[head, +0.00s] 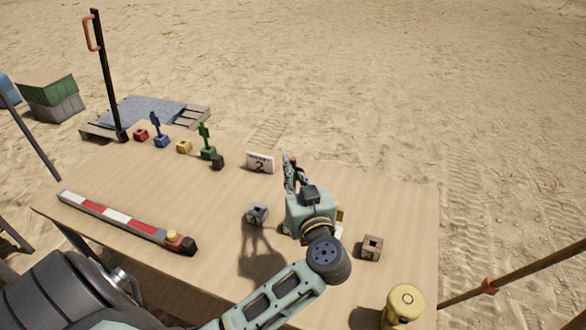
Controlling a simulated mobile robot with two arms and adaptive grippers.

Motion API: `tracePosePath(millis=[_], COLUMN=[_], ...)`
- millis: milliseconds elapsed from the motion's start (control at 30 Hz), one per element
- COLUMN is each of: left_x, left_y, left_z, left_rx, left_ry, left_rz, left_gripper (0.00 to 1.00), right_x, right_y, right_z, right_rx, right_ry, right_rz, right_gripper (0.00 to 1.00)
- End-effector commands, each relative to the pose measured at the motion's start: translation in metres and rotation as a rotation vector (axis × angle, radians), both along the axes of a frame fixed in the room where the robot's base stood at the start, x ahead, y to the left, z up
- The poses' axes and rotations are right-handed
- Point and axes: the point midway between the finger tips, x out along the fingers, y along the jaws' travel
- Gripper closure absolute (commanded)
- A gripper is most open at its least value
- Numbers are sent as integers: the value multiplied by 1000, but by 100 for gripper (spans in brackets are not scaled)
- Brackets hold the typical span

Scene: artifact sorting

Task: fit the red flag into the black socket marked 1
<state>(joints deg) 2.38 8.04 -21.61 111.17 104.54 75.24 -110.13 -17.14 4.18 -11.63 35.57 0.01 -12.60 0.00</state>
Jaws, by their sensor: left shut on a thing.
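My left gripper (290,172) is raised over the middle of the table (180,205), its fingers pointing away from me. It is shut on a small red piece (293,160), which looks like the red flag; the fingers hide most of it. A small black block (218,163) stands beside the green block at the back; I cannot read a mark on it. A dark grey socket block (256,214) with a hole on top stands left of my gripper; its mark is too small to read. My right gripper is not in view.
Red (140,134), blue (161,140), yellow (184,147) and green (208,153) blocks line the back left; blue and green carry flags. A sign reading 2 (260,163), brown socket (372,246), striped bar (120,220) and yellow canister (405,303) stand around.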

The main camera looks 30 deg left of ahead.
Motion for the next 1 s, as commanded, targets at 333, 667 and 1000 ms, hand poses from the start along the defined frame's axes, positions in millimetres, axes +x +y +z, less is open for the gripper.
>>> tracePosePath(millis=[333,667,1000], left_x=[0,0,0], left_y=[0,0,0], left_z=[-35,-56,-58], left_rx=[0,0,-1], left_ry=[3,1,1], left_rz=[0,1,0], left_gripper=[100,100,100], right_x=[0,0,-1], right_y=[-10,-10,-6], right_z=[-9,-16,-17], right_rx=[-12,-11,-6], right_ry=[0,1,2], right_rz=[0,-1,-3], right_gripper=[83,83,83])
